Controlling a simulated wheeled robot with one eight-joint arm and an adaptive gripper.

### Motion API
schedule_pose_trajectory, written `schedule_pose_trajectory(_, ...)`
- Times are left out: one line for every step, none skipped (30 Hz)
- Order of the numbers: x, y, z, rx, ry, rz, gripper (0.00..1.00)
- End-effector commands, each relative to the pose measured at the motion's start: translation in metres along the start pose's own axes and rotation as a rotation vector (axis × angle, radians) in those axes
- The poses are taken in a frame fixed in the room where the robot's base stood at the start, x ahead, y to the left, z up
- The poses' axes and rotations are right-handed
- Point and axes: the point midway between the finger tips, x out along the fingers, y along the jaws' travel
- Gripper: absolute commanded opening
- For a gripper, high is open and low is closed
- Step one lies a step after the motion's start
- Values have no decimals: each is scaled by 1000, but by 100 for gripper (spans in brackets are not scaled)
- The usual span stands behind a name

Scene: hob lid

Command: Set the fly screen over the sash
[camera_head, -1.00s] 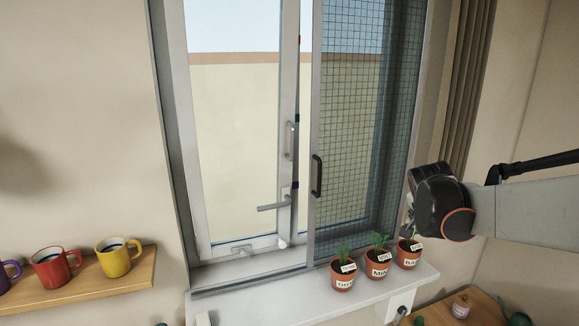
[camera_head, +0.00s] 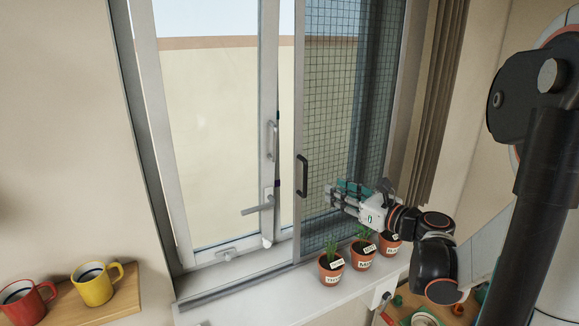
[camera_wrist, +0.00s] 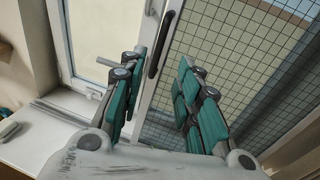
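The fly screen (camera_head: 327,100) is a dark mesh panel in a grey frame covering the right half of the window. A dark upright handle (camera_head: 302,175) is on its left stile and also shows in the wrist view (camera_wrist: 160,45). The white-framed sash (camera_head: 268,90) is at left, with a pale pull and a lever handle (camera_head: 258,207); its pane is clear of the mesh. My gripper (camera_head: 336,196) is in front of the mesh, right of the dark handle. In the wrist view its teal-padded fingers (camera_wrist: 160,70) are apart and empty, with the handle beyond the gap, seemingly untouched.
Three potted herbs stand on the sill (camera_head: 245,303) just below my gripper, including a left pot (camera_head: 331,270). A red mug (camera_head: 27,303) and a yellow mug (camera_head: 94,288) sit on a wooden shelf at left. A brown curtain (camera_head: 436,100) hangs at right.

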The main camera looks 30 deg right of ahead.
Motion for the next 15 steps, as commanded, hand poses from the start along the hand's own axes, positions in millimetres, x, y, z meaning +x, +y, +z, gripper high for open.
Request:
schedule_pose_trajectory(-4, -2, 5, 23, -25, -7, 31)
schedule_pose_trajectory(-5, -3, 7, 33, -36, -9, 31)
schedule_pose_trajectory(-5, -3, 9, 43, -47, -10, 31)
schedule_pose_trajectory(-5, -3, 10, 47, -52, -10, 31)
schedule_pose_trajectory(-3, -3, 11, 49, -54, -10, 31)
schedule_pose_trajectory(0, -3, 11, 50, -56, -9, 31)
schedule_pose_trajectory(3, -3, 11, 50, -56, -8, 31)
schedule_pose_trajectory(7, -2, 11, 49, -55, -8, 31)
schedule_pose_trajectory(12, -2, 12, 49, -55, -7, 31)
schedule_pose_trajectory(17, -2, 12, 49, -55, -7, 31)
schedule_pose_trajectory(23, -2, 12, 48, -54, -6, 31)
schedule_pose_trajectory(30, -2, 12, 48, -54, -6, 31)
schedule_pose_trajectory(36, -2, 13, 48, -54, -6, 31)
schedule_pose_trajectory(42, -2, 13, 48, -54, -6, 31)
schedule_pose_trajectory(50, -2, 14, 47, -54, -6, 31)
